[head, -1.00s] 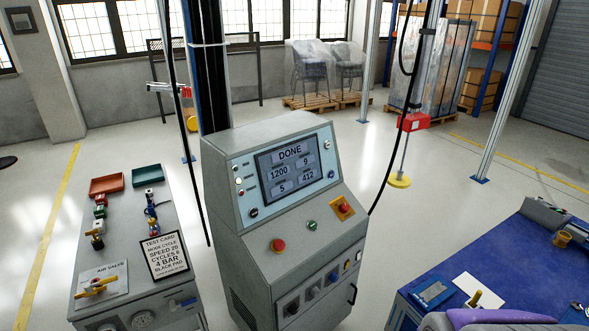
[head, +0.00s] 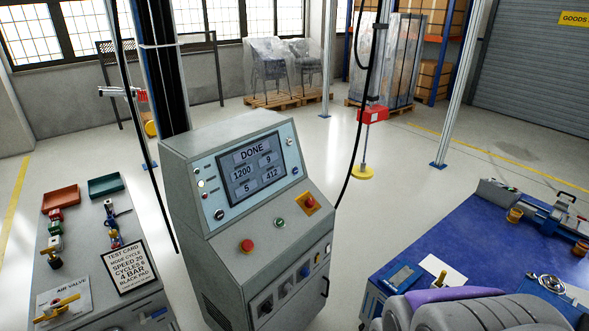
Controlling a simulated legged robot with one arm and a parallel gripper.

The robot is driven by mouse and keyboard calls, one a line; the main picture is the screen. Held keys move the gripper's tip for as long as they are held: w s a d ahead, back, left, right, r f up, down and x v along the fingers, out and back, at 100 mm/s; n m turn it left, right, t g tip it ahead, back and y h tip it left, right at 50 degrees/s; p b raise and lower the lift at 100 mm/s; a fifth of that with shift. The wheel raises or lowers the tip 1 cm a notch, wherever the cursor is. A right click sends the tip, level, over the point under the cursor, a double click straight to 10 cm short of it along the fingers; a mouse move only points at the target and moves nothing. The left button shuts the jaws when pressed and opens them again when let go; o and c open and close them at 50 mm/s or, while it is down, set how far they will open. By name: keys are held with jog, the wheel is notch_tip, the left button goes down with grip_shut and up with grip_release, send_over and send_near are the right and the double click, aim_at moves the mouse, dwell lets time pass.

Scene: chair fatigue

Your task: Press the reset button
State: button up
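A grey control console (head: 235,135) stands left of the picture's middle. Its screen (head: 252,168) reads DONE, with 1200, 9, 5 and 412. The sloped front carries a red button (head: 246,246), a small green button (head: 280,223) and a red button on a yellow plate (head: 310,202). A black knob (head: 219,214) and small lamps or buttons sit beside the screen. Labels are too small to read, so I cannot tell which is the reset button. My gripper is not recognisable in view.
A bench with a test card (head: 126,267), air valve (head: 57,308) and trays stands at left. A blue-topped bench (head: 460,235) is at right. Grey and purple rounded shapes fill the lower right edge. A cable hangs beside the console. Open floor lies behind.

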grip_shut()
dwell(0.3)
dwell(1.1)
